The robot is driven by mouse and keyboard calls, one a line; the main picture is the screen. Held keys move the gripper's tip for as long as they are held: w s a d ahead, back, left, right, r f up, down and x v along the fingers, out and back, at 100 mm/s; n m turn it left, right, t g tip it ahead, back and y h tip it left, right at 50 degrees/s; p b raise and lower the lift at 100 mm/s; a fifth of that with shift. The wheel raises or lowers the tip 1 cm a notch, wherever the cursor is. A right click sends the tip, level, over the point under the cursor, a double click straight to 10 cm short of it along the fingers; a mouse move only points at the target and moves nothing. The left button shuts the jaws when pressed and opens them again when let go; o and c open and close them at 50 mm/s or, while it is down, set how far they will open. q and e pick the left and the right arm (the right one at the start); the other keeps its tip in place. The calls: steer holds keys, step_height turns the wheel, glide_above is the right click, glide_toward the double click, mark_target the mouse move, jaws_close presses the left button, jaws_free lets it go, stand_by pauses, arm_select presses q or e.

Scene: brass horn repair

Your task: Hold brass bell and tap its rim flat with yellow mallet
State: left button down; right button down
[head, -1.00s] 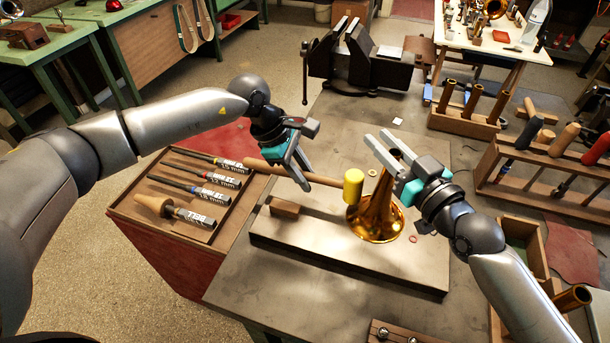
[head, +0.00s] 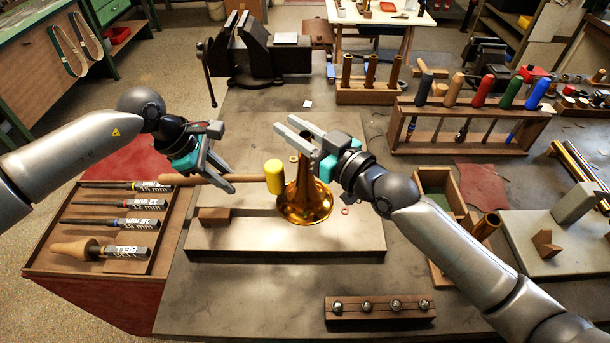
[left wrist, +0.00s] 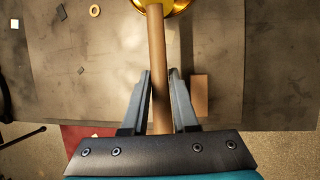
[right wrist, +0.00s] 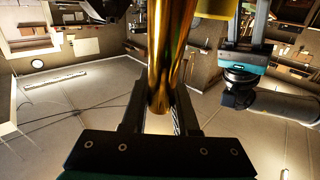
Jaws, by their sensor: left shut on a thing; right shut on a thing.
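The brass bell (head: 306,203) stands with its flared mouth down over the grey board (head: 230,240) in the head view. My right gripper (head: 297,142) is shut on the bell's narrow upper tube, which also shows in the right wrist view (right wrist: 172,50). The yellow mallet has its head (head: 274,177) just left of the bell; whether they touch I cannot tell. My left gripper (head: 208,178) is shut on the mallet's wooden handle (left wrist: 157,70), which lies roughly level. The bell's rim (left wrist: 170,5) shows at the top of the left wrist view.
A small wooden block (head: 214,215) lies on the board. A tool tray (head: 60,262) is at the left, a vise (head: 255,55) at the back. A tool rack (head: 470,130) stands back right, and a strip of small balls (head: 380,310) lies in front.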

mark_target(240, 198)
arm_select(q)
steer(key=shift+f, duration=0.15)
stand_by(0.9)
stand_by(0.8)
step_height(240, 198, down, 4)
steer(key=shift+r, duration=1.8)
steer(key=shift+w, duration=0.1)
arm_select(e)
steer(key=c, duration=0.6)
jaws_free()
steer(key=v, duration=1.2)
